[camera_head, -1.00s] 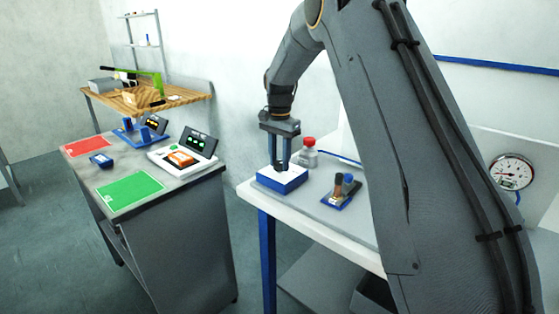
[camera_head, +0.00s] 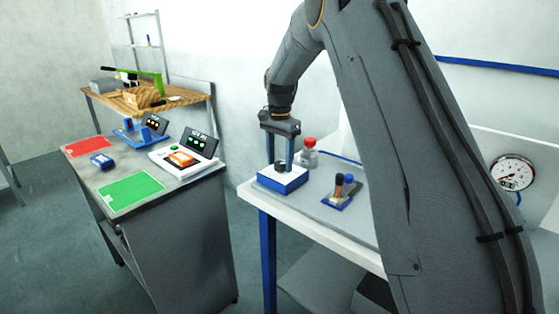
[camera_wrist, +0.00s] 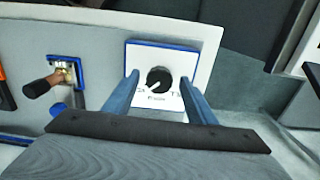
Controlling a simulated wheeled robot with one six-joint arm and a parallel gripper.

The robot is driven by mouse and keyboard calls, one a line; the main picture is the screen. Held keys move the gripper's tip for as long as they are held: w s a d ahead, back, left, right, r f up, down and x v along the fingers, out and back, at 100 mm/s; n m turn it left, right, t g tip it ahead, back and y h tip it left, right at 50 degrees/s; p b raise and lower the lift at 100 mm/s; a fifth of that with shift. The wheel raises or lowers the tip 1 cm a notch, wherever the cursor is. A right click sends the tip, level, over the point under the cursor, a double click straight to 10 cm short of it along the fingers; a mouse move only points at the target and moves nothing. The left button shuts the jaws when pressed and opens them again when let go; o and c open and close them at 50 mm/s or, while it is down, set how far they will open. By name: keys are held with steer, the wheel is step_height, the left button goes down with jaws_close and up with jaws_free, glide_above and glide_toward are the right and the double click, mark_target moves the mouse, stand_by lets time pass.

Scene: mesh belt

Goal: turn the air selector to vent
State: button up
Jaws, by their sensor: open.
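The air selector is a blue-edged box (camera_head: 283,183) with a white top and a round black knob (camera_head: 281,167), near the table's left end. In the wrist view its white plate (camera_wrist: 146,52) and black knob (camera_wrist: 160,79) face me. A white mark on the knob points to the plate's lower left. Lettering is partly hidden by my fingers and too small to read surely. My gripper (camera_head: 280,162) is open, pointing down above the box. In the wrist view my gripper (camera_wrist: 159,79) has a finger on each side of the knob, with visible gaps.
A round gauge (camera_head: 512,173) is farther right. A grey bench (camera_head: 178,222) stands left, across a floor gap.

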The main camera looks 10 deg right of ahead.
mark_target(280, 163)
steer(key=shift+r+b, duration=1.05)
steer(key=shift+r, duration=2.85)
